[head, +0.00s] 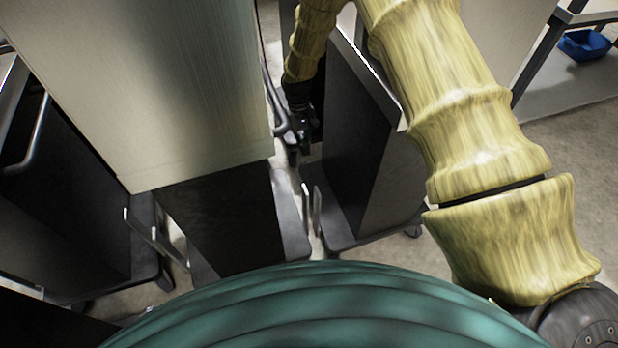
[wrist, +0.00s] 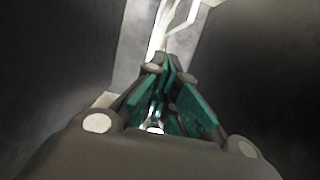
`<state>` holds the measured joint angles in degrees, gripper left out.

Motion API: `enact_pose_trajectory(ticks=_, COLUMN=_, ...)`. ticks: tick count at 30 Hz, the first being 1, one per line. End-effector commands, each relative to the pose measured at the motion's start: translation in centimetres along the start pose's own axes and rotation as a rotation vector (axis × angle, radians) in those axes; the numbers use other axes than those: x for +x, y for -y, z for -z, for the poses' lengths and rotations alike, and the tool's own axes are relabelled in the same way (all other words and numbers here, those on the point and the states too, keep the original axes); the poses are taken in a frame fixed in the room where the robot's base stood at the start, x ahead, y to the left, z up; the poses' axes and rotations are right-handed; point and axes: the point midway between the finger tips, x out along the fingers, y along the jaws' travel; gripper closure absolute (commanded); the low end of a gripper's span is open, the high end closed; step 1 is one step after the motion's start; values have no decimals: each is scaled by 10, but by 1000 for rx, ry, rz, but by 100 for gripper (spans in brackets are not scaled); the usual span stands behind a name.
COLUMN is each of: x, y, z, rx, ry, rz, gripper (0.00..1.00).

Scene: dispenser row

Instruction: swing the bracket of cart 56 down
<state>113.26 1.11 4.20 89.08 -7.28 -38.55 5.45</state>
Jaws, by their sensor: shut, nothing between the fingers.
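My gripper (head: 304,142) hangs in the narrow gap between two dark carts in the head view, small and partly shaded. In the wrist view its teal-padded fingers (wrist: 165,68) are shut and empty, pointing along the gap. The carts are a middle one (head: 225,225) and a right one (head: 365,150). No number is readable, so I cannot tell which is cart 56. A grey curved bar (head: 279,118) runs beside my gripper; I cannot tell whether they touch. A thin upright metal bracket (head: 314,208) stands lower in the gap. A pale bent bar (wrist: 180,15) shows beyond the fingertips.
A large pale panelled box (head: 150,80) overhangs the middle cart. Another dark cart (head: 60,210) stands at left, with a metal bracket (head: 150,238) between them. A blue bin (head: 584,45) sits on a shelf at upper right. Open floor (head: 570,150) shows at right.

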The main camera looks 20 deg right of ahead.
Motion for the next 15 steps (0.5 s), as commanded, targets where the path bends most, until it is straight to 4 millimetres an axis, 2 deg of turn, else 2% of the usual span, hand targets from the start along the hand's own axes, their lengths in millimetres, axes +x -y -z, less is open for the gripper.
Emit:
enact_pose_trajectory(ticks=9, x=2, y=-3, z=-2, rx=4, ry=1, rz=1, gripper=100)
enact_pose_trajectory(ticks=15, x=20, y=-2, z=-2, rx=3, ry=1, rz=1, gripper=100)
